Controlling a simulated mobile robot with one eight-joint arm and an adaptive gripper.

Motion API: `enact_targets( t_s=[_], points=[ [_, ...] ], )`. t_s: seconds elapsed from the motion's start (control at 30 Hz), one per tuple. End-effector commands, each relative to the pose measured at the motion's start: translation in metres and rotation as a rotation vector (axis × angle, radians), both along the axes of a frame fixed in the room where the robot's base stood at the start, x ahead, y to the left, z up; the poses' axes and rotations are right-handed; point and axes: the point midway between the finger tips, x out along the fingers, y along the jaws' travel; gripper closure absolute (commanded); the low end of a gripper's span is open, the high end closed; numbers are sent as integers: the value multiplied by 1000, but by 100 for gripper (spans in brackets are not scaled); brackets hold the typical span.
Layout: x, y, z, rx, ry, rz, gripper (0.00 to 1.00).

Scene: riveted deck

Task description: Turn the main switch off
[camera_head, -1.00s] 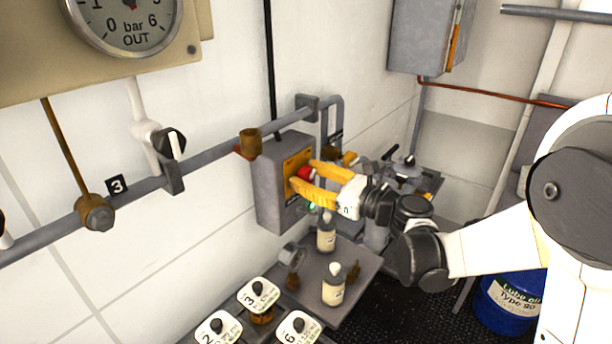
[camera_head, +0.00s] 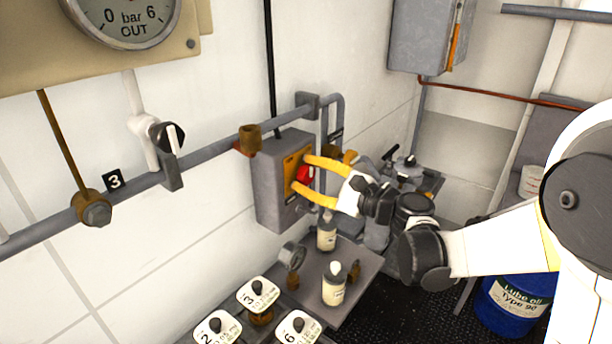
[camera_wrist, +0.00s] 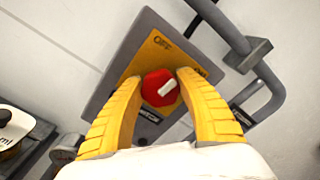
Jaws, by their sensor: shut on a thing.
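The main switch is a red knob (camera_head: 307,174) on a yellow plate (camera_head: 289,164) on the front of a grey wall box (camera_head: 268,190). In the wrist view the red knob (camera_wrist: 158,88) lies between the fingers, with its white mark slanting up and right. "OFF" is printed at the plate's top corner; the lettering near the right fingertip is partly hidden. My gripper (camera_head: 301,174) has its yellow fingers closed on the knob's two sides, as the wrist view also shows (camera_wrist: 160,76). The fingers hide part of the plate.
A grey pipe (camera_head: 215,150) runs along the wall past the box. Below stand two bottles (camera_head: 334,288) on a shelf, a small gauge (camera_head: 291,256) and numbered tags (camera_head: 259,294). A blue oil drum (camera_head: 515,303) stands at the right.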

Motion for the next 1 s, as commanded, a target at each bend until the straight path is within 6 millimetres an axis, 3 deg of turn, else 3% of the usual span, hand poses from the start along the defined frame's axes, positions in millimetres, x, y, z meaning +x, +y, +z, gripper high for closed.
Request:
enact_targets(
  t_s=[0.6, 1.0],
  points=[
    [0, 1, -1, -354, -455, -1, 88],
    [0, 1, -2, -522, -670, -1, 88]
  ],
)
